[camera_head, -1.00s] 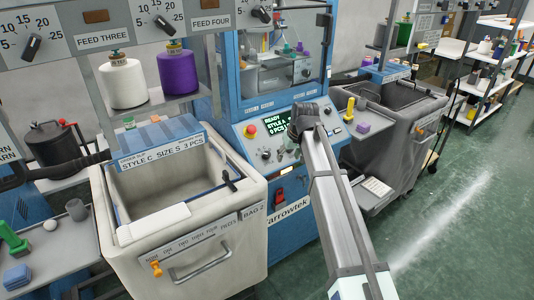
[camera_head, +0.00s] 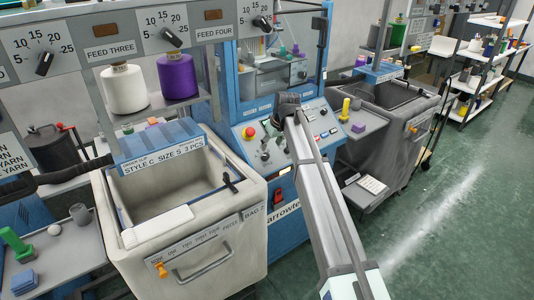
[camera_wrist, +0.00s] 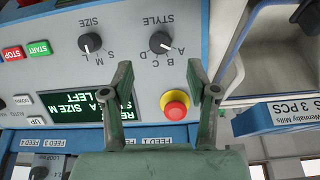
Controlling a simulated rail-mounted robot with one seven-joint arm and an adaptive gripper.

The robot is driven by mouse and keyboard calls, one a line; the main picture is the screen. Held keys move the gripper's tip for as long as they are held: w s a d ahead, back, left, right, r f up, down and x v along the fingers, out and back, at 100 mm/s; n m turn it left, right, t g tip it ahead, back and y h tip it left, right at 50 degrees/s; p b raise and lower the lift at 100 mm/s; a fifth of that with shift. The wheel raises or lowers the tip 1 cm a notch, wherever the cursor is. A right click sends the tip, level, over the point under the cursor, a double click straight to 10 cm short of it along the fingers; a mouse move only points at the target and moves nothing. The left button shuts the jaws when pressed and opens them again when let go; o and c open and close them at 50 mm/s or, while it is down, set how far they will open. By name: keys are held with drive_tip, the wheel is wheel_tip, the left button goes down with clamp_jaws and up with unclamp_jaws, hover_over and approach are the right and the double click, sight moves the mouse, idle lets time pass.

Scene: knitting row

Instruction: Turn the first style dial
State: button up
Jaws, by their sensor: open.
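The style dial (camera_wrist: 160,42) is a dark round knob on the light control panel, seen upside down in the wrist view. Its pointer appears turned toward the letter A. My gripper (camera_wrist: 158,70) is open and empty. Its two green-grey fingers reach toward the panel, one on either side of the line to the dial, and the dial appears just beyond the fingertips. I cannot tell the remaining gap, and no touch shows. In the head view my wrist covers part of the panel, and the fingers cannot be made out.
A red stop button on a yellow base (camera_wrist: 175,105) is close to the dial, between the fingers in view. The size dial (camera_wrist: 90,42) is beside the style dial. A green-text display (camera_wrist: 85,105) is partly behind one finger. A pale bin (camera_head: 250,195) stands left of the arm.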

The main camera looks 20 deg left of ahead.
sight(267, 156)
drive_tip(key=p+x, duration=0.2)
drive_tip(key=x, duration=0.6)
clamp_jaws()
